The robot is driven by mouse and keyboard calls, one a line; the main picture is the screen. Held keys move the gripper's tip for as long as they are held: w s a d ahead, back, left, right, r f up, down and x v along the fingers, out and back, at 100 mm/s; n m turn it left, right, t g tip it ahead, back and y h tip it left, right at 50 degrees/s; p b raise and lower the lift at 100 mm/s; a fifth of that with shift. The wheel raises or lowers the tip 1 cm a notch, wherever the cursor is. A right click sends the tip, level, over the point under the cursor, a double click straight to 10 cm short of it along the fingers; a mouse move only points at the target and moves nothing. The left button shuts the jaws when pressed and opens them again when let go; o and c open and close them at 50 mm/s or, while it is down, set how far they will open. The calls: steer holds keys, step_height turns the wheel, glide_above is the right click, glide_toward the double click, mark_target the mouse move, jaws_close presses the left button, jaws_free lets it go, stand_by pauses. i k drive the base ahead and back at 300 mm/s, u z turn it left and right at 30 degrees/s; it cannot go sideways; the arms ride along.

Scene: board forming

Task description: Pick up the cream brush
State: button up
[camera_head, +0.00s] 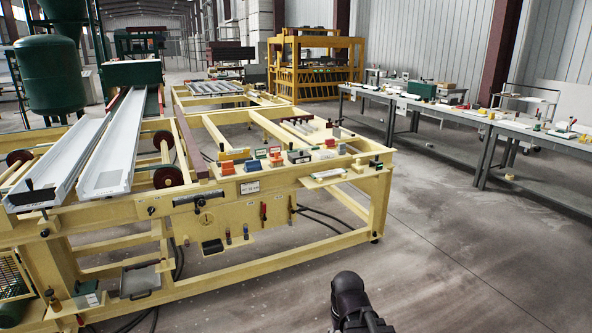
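I cannot pick out the cream brush for certain at this size. Several small pale items lie on the yellow machine frame (222,191) and on the grey benches at the right, too small to name. One pale flat piece (328,174) lies on a small ledge at the machine's front right corner. A dark rounded part of my arm shows at the bottom, right of centre, in front of the machine over open floor. My gripper's fingers do not show.
Small orange, green and dark blocks (262,155) sit along the machine's top right. Long white channels (110,160) lie on its left. Cluttered grey workbenches (520,128) line the right side. The concrete floor (440,240) between machine and benches is largely clear.

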mark_target(359, 169)
steer(key=z, duration=0.45)
steer(key=i, duration=0.8)
steer(key=z, duration=0.7)
steer(key=i, duration=1.9)
steer(key=u, duration=0.7)
steer(key=i, duration=1.25)
steer(key=u, duration=0.5)
